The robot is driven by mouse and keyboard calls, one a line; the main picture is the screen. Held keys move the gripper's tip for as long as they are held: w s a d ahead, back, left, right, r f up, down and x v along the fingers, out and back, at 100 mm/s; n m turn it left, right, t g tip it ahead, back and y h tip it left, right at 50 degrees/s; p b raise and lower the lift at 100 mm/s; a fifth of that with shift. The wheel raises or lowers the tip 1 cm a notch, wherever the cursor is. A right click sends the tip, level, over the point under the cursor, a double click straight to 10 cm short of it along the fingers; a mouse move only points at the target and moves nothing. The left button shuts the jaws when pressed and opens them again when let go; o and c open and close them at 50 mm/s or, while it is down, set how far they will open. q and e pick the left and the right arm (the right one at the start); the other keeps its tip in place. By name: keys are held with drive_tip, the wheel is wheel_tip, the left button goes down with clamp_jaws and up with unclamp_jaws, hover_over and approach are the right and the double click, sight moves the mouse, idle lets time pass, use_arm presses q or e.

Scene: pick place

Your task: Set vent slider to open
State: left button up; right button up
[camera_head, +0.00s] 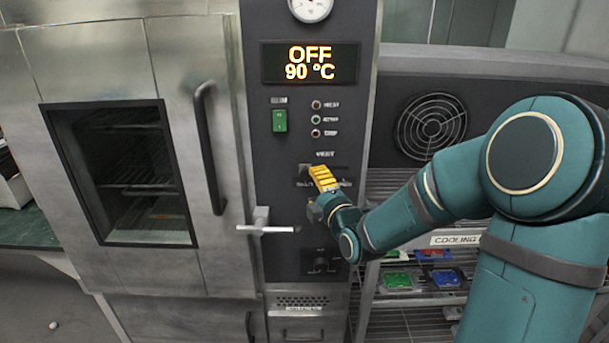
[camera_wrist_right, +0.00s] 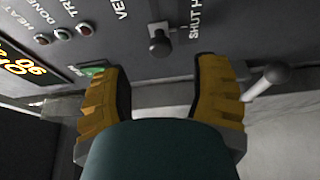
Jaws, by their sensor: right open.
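The vent slider's dark knob (camera_wrist_right: 160,46) stands out from the dark control panel in the right wrist view, near a "VENT" label and a partly cut-off "SHUT" label. My right gripper (camera_wrist_right: 160,88) is open and empty, its two yellow fingers spread with the knob between and beyond them. No contact with the knob shows. My left gripper is out of view.
A green switch (camera_head: 279,120) and indicator lamps (camera_head: 316,119) sit above; the display (camera_head: 310,63) reads OFF, 90 °C. A grey lever handle (camera_head: 266,224) juts out beside the gripper. A dark knob (camera_head: 321,264) is below.

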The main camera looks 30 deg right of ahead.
sight(306, 175)
drive_tip(key=w, duration=0.4)
drive_tip(key=w+d, duration=0.1)
drive_tip(key=w, duration=0.1)
drive_tip(key=shift+w, duration=0.4)
drive_tip(key=shift+c, duration=0.4)
clamp_jaws()
